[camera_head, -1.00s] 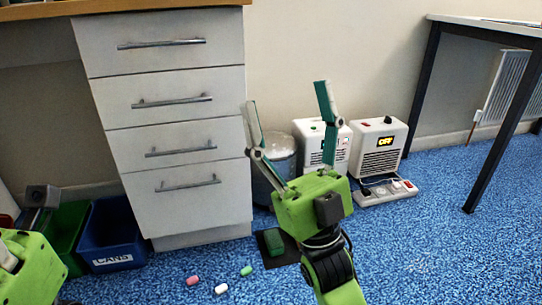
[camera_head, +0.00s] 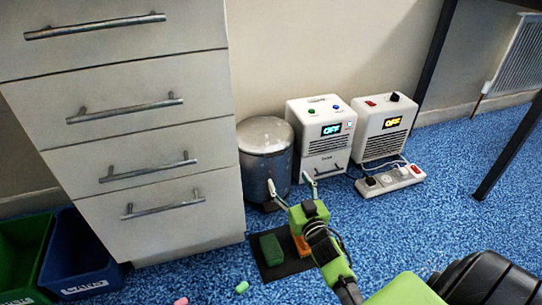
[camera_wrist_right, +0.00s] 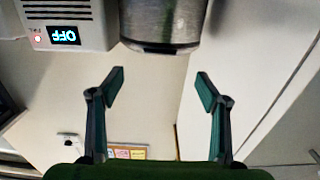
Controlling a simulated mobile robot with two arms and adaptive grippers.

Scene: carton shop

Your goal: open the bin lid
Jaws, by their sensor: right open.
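The bin (camera_head: 266,160) is a grey metal cylinder on the floor between the drawer unit and a white appliance. Its rounded lid (camera_head: 265,133) is closed. A dark piece shows at the foot of the bin. My right gripper (camera_head: 289,184) is open and empty, low in front of the bin and to its right in the picture. The right wrist view shows the bin (camera_wrist_right: 162,22) at the top, beyond the two spread fingers (camera_wrist_right: 160,80), with a gap between. My left gripper is not in view.
Two white appliances (camera_head: 322,130) (camera_head: 386,128) reading OFF stand right of the bin, with a power strip (camera_head: 390,180) in front. The drawer unit (camera_head: 160,225) is close on the left. A dark mat (camera_head: 268,271) with green and orange blocks lies in front.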

